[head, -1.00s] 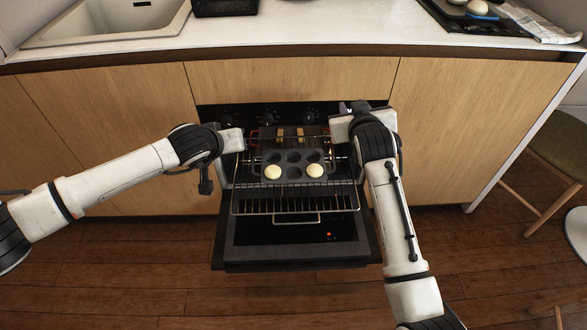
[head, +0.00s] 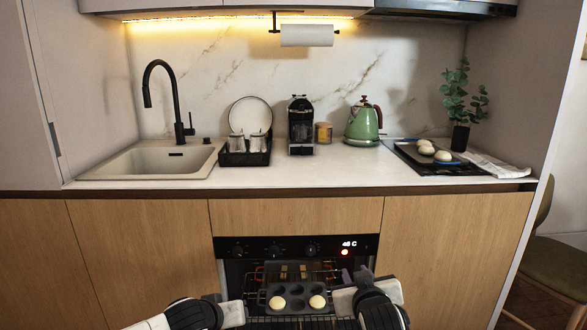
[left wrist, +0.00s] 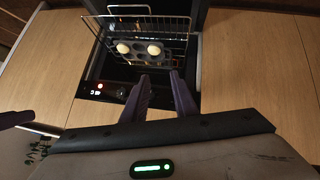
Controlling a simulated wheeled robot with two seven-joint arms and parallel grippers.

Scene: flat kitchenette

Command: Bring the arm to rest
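My right gripper (head: 355,273) shows at the lower right of the oven in the head view. Its purple fingers point toward the oven front with a gap between them, and I see nothing held. My left gripper (left wrist: 158,82) is open and empty in the left wrist view, its two dark purple fingers apart. In the head view its fingers are hidden; only the white and black wrist end shows at the oven's lower left. A dark muffin tray (head: 297,291) with two pale dough balls sits on the wire rack between the arms, apart from the left fingers.
The oven (head: 280,250) is open, its panel reading 46 C with a red light. The counter (head: 300,175) above holds a sink (head: 150,162), dish rack (head: 245,157), coffee machine (head: 301,128), green kettle (head: 362,125) and dark tray with dough balls (head: 410,151).

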